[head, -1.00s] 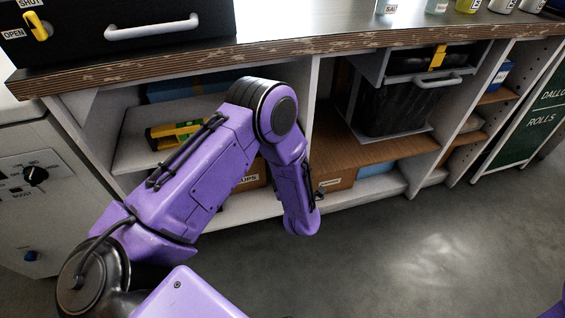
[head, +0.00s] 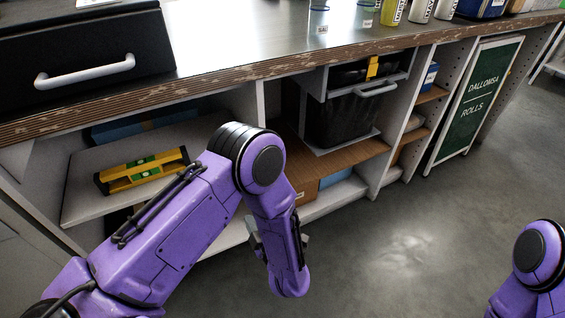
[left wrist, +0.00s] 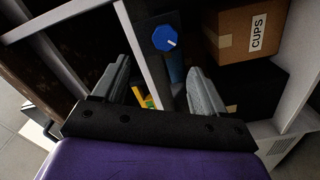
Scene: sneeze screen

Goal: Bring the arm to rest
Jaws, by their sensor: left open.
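My left arm (head: 178,225) is purple and comes in from the lower left of the head view. Its elbow is raised in front of the counter shelves and its forearm hangs down. My left gripper (left wrist: 160,76) shows in the left wrist view, with its two grey fingers spread apart and nothing between them touching both. In the head view the gripper is mostly hidden behind the forearm. My right arm (head: 530,268) shows only in part at the lower right edge. Its gripper is out of the frame.
The wooden-edged counter (head: 225,85) runs above open shelves. A yellow level (head: 142,171) lies on the left shelf and a black bin (head: 345,118) sits further right. A box marked CUPS (left wrist: 245,30) and a blue knob (left wrist: 165,38) show near the gripper. Grey floor (head: 400,250) is clear.

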